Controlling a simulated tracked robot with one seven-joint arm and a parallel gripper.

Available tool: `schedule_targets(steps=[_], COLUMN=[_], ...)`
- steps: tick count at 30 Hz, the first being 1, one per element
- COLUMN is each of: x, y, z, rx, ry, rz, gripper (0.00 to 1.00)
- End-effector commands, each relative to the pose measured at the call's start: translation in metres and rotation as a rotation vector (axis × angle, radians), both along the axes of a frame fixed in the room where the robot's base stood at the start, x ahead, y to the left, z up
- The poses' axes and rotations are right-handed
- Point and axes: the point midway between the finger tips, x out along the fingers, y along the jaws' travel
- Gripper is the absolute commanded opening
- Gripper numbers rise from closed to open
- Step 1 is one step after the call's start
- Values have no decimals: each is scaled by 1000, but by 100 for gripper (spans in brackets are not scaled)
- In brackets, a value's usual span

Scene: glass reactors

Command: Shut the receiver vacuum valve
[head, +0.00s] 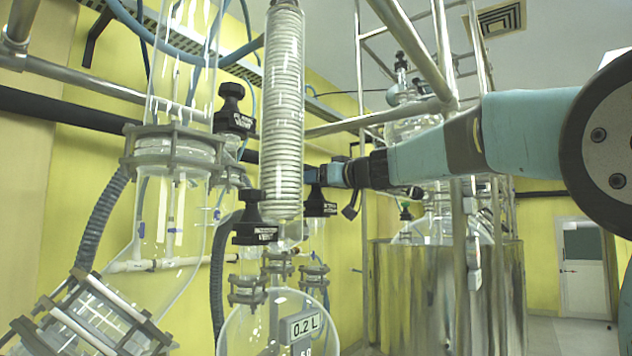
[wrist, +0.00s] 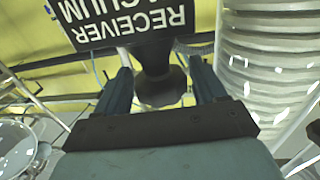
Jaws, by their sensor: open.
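The receiver vacuum valve is black, and its label (wrist: 125,18) reads "RECEIVER VACUUM" upside down in the wrist view. Its flared black knob (wrist: 160,88) sits between the two blue-grey fingers of my gripper (wrist: 161,84). The fingers are open, one on each side of the knob, with gaps visible. In the head view the valve (head: 320,208) is behind and right of the coil condenser, and my gripper (head: 325,177) is at its top. The knob is largely hidden there by the gripper and condenser.
The glass coil condenser (head: 285,110) stands close by; it also shows at the right of the wrist view (wrist: 275,60). Similar black valves stand nearer (head: 255,218) and higher left (head: 231,112). Metal frame poles (head: 362,90) and a steel vessel (head: 400,290) are on the right.

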Motion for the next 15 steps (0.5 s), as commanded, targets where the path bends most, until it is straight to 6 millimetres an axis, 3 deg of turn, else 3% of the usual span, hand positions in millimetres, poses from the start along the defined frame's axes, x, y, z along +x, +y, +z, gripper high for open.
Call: schedule_targets(steps=[15], x=[1], y=[0], z=[0], rx=[0], ry=[0], rz=[354], gripper=[70])
